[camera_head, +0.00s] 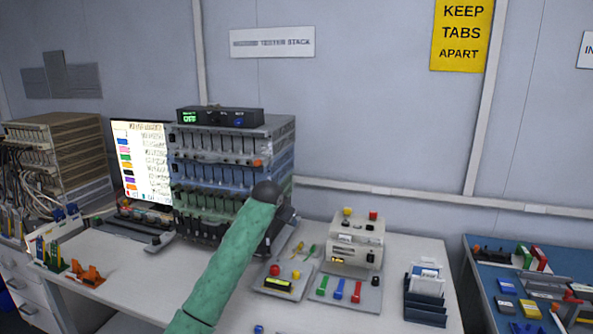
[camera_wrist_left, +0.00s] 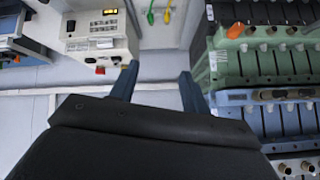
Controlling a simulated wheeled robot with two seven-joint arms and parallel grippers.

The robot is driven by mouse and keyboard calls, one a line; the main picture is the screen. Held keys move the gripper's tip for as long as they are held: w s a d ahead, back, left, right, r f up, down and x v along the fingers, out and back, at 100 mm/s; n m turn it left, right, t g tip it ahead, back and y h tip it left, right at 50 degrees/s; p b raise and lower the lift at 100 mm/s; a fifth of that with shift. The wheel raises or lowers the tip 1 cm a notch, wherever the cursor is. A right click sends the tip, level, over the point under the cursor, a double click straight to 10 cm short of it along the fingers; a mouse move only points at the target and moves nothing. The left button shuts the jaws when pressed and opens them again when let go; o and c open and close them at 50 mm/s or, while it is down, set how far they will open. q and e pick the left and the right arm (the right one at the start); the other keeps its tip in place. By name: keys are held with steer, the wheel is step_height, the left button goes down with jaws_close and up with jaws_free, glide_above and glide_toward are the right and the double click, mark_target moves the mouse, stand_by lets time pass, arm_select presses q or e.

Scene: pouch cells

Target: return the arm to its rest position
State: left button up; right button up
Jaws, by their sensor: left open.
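My left arm (camera_head: 232,262), in a green sleeve, reaches up from the bottom of the head view to a dark wrist joint (camera_head: 265,191). The wrist is in front of the right side of the tester stack (camera_head: 222,172); the fingers are not clear there. In the left wrist view my left gripper (camera_wrist_left: 158,78) is open, with two blue-grey fingers apart and nothing between them. That view looks upside down, with the stack (camera_wrist_left: 268,75) on the right and a beige device (camera_wrist_left: 100,32) on the left. My right gripper is not in view.
The beige device (camera_head: 355,243) stands right of my arm, behind button panels (camera_head: 344,293). A dark rack (camera_head: 425,300) is further right. A lit screen (camera_head: 140,160) and orange stands (camera_head: 86,273) are left. A blue-topped table (camera_head: 500,270) is at far right.

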arm_select(q)
steer(key=s+a+f+n+g+y, duration=0.1)
steer(key=s+a+f, duration=0.3)
steer(key=s+f, duration=0.7)
steer(key=s+a+f+n, duration=0.2)
steer(key=s+a+f, duration=0.1)
steer(key=s+f, duration=0.75)
steer(key=s+a+f+n+g+y, duration=0.1)
steer(key=s+a+f, duration=0.3)
steer(key=s+f, duration=0.75)
steer(key=s+f+g, duration=0.1)
steer(key=s+f, duration=0.4)
steer(key=s, duration=0.6)
steer(key=s+f+g, duration=0.2)
steer(key=s+f, duration=0.4)
steer(key=s, duration=0.5)
steer(key=s+a+f+g, duration=0.1)
steer(key=s+f, duration=0.4)
steer(key=s, duration=0.5)
steer(key=shift+s+f+n+g, duration=0.2)
steer(key=shift+s+n+g, duration=0.2)
steer(key=shift+g, duration=0.1)
